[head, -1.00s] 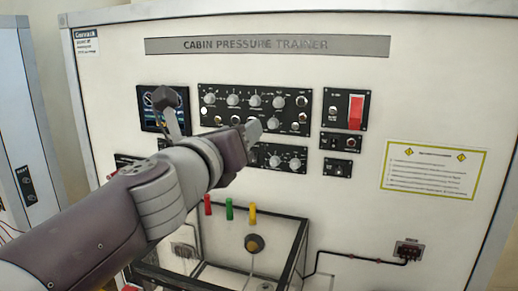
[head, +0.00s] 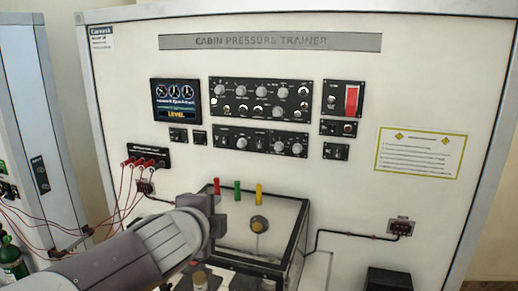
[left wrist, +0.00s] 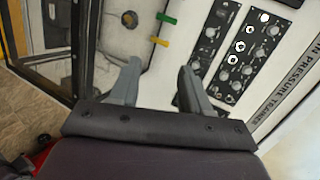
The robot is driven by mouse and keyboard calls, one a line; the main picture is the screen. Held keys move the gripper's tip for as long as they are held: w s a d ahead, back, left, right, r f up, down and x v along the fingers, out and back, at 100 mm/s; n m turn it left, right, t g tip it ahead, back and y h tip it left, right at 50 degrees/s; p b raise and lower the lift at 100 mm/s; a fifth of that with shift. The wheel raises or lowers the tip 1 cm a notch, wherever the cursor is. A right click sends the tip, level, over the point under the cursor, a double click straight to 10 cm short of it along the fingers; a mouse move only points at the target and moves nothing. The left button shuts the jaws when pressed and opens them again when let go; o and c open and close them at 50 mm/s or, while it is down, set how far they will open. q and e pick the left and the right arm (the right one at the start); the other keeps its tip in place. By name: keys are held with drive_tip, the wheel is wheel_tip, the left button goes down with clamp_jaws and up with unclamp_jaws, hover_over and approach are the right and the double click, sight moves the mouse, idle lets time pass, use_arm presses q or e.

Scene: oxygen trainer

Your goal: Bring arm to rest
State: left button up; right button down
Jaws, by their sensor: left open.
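My left arm comes in from the lower left in the head view, and its gripper (head: 217,208) is in front of the clear box low on the trainer panel. In the left wrist view the two fingers of the left gripper (left wrist: 160,70) are apart with nothing between them. The white cabin pressure trainer panel (head: 420,100) stands upright behind it, with its screen (head: 176,102) lit and reading "LEVEL". My right gripper is in neither view.
The clear box (head: 280,235) has red (head: 216,186), green (head: 237,190) and yellow (head: 259,192) handles above it. Red cables (head: 121,195) hang from a socket strip at the left. A black box (head: 388,280) is at the lower right. A green cylinder (head: 12,258) stands at the far left.

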use_arm(q)
drive_tip(key=s+a+f+n+g+b, duration=0.1)
drive_tip(key=s+a+f+n+g, duration=0.2)
drive_tip(key=s+f+n, duration=0.3)
drive_tip(key=s+a+f+n+g+y+b, duration=0.1)
drive_tip(key=s+f+n+g, duration=0.4)
drive_tip(key=f, duration=1.2)
drive_tip(key=s+a+f+n+g+b, duration=0.2)
drive_tip(key=s+a+f+n+g, duration=0.2)
drive_tip(key=f, duration=0.8)
drive_tip(key=s+a+n, duration=0.1)
drive_tip(key=s+n, duration=0.1)
drive_tip(key=n, duration=0.1)
drive_tip(key=shift+s+a+f+n+y+b, duration=0.2)
drive_tip(key=shift+s+a+n+y+b, duration=0.1)
drive_tip(key=shift+n+y+b, duration=0.1)
